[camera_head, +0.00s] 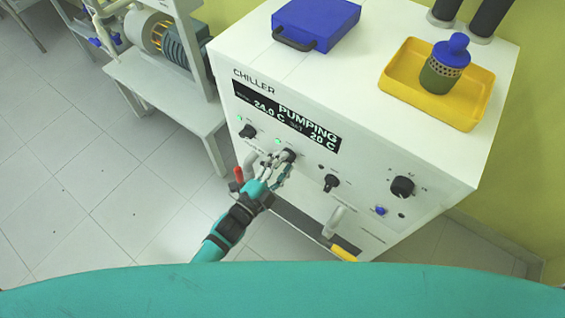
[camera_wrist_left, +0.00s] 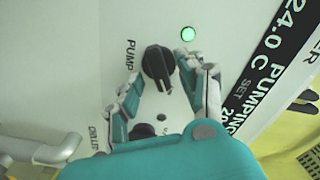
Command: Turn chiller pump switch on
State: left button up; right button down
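The white chiller (camera_head: 330,105) has a row of black rotary switches on its front panel. Its display (camera_head: 287,117) reads "PUMPING", 24.0 C, set 20 C. The black pump switch (camera_wrist_left: 158,62) is labelled "PUMP" in the left wrist view, with a lit green lamp (camera_wrist_left: 188,34) beside it. In the head view the pump switch (camera_head: 288,155) is partly behind my fingers. My left gripper (camera_wrist_left: 162,74) is open, with one finger on each side of the pump switch. I cannot tell whether a finger touches it. My right gripper is not in view.
Another black switch (camera_head: 247,131) is left of the pump switch, and one (camera_head: 331,182) is to its right. A larger knob (camera_head: 402,187) is further right. Pipes with a red handle (camera_head: 239,174) and a yellow handle (camera_head: 343,254) stick out below. A yellow tray (camera_head: 405,75) stands on top.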

pick_arm(q)
jog(key=v, duration=1.1)
jog(key=shift+s+a, duration=0.2)
jog(key=shift+s, duration=0.05)
jog(key=shift+f, duration=0.1)
jog(key=s+a+f+n+g+y+p, duration=0.15)
jog(key=a+f+n+y, duration=0.3)
jog(key=f, duration=0.55)
jog(key=s+a+f+n+g+y+p, duration=0.1)
jog(key=s+a+f+n+g+y, duration=0.3)
jog(key=f, duration=0.5)
jog(key=s+a+f+n+g, duration=0.2)
jog(key=s+f, duration=0.2)
jog(key=s, duration=0.3)
jog(key=s+a+f+n+g+y+p, duration=0.1)
jog(key=s+a+f+n+g, duration=0.2)
jog(key=s+f, duration=0.2)
jog(key=s+a+f+n+g+y+p, duration=0.1)
jog(key=s+a+f+n+g, duration=0.2)
jog(key=s, duration=0.8)
notch_tip(320, 180, down, 2)
jog(key=shift+s+f, duration=0.1)
jog(key=shift+s, duration=0.15)
jog(key=shift+n, duration=0.25)
